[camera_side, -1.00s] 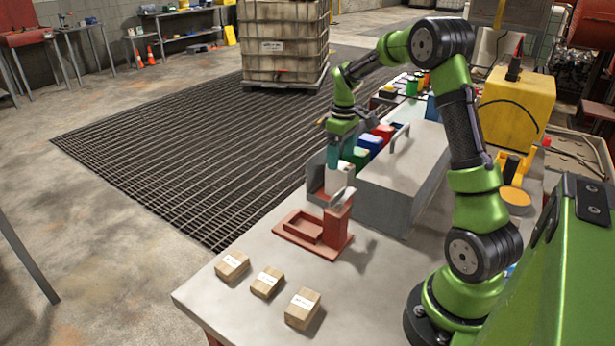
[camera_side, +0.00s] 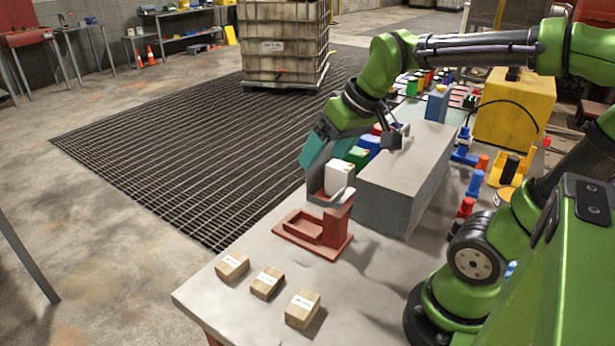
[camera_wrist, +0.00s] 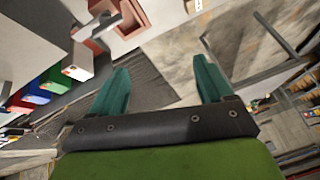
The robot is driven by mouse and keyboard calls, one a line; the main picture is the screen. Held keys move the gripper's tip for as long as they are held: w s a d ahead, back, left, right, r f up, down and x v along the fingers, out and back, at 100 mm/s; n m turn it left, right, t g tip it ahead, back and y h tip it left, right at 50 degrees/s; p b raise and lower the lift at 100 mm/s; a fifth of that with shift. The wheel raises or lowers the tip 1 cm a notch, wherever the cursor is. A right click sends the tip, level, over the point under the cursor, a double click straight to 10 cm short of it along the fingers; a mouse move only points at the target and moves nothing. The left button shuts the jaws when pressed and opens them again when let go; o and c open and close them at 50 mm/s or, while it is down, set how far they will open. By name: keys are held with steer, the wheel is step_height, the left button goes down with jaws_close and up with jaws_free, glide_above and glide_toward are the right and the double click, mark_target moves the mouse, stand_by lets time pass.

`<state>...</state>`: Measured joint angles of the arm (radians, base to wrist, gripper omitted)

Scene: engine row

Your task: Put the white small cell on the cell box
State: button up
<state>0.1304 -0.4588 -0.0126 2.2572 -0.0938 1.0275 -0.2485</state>
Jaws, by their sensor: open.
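A red fixture (camera_side: 318,232) with an open tray and an upright block stands in front of the cell. I cannot tell which thing is the cell box.
Green (camera_side: 357,157) and blue (camera_side: 370,144) cells stand close behind the white one. The long grey box (camera_side: 405,180) flanks the row on the right. Several small cartons (camera_side: 267,283) lie at the table's front.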

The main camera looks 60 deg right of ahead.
steer(key=s+a+f+m+t+y, duration=0.1)
steer(key=s+a, duration=0.3)
steer(key=s, duration=0.1)
steer(key=shift+a+f+t, duration=0.15)
steer(key=shift+a+t, duration=0.15)
stand_by(0.4)
